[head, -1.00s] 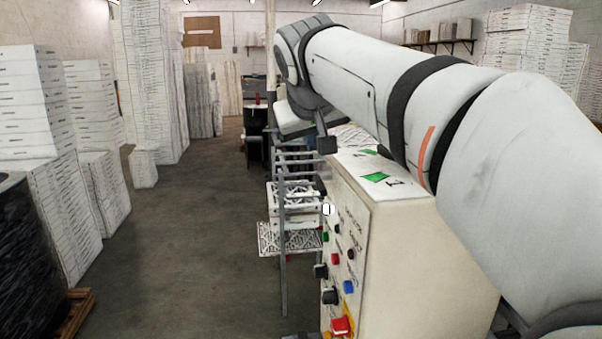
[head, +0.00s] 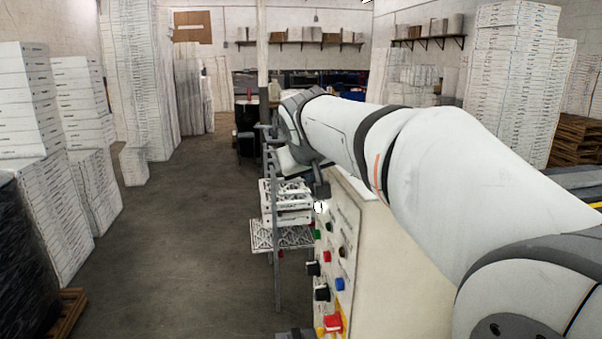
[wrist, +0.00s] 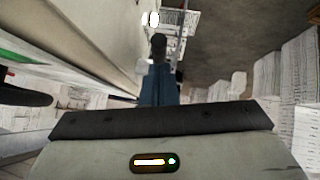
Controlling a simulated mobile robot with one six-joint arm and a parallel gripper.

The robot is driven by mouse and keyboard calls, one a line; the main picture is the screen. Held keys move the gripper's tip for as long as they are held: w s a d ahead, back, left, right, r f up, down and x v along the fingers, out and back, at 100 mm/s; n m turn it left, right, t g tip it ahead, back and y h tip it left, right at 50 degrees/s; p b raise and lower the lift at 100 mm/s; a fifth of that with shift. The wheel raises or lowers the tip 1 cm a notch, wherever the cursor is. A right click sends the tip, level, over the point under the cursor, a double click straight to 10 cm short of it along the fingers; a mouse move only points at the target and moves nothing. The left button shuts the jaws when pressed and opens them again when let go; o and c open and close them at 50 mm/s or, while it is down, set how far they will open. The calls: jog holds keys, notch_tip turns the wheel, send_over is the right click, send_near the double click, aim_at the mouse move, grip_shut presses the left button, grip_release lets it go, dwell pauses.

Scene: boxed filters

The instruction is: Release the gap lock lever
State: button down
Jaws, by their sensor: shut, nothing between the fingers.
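A cream control cabinet (head: 375,275) stands under my arm, with coloured buttons and black knobs on its narrow face. A small white oval piece (head: 318,207) shows at the upper edge of that face; it also shows in the wrist view (wrist: 150,18). It may be the end of the gap lock lever, but I cannot tell. My gripper (head: 321,189) is shut and empty, pointing down just above the white piece. In the wrist view its dark fingertips (wrist: 158,43) are together, just below the white piece in the picture. I cannot tell whether they touch.
A grey rack with white patterned filters (head: 283,235) stands left of the cabinet. A red button (head: 333,323) sits low on the panel. Tall stacks of white boxes (head: 88,185) line the left side. The floor between (head: 190,230) is open.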

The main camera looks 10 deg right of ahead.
jog(key=shift+f, duration=0.1)
jog(key=f+t+b, duration=0.1)
jog(key=b, duration=0.3)
jog(key=shift+s+f, duration=0.1)
jog(key=shift+f, duration=0.05)
jog(key=f+t+b, duration=0.1)
jog(key=b, duration=0.4)
jog(key=shift+s, duration=0.15)
jog(key=shift+t+b, duration=0.5)
jog(key=shift+b, duration=0.7)
jog(key=shift+r, duration=0.15)
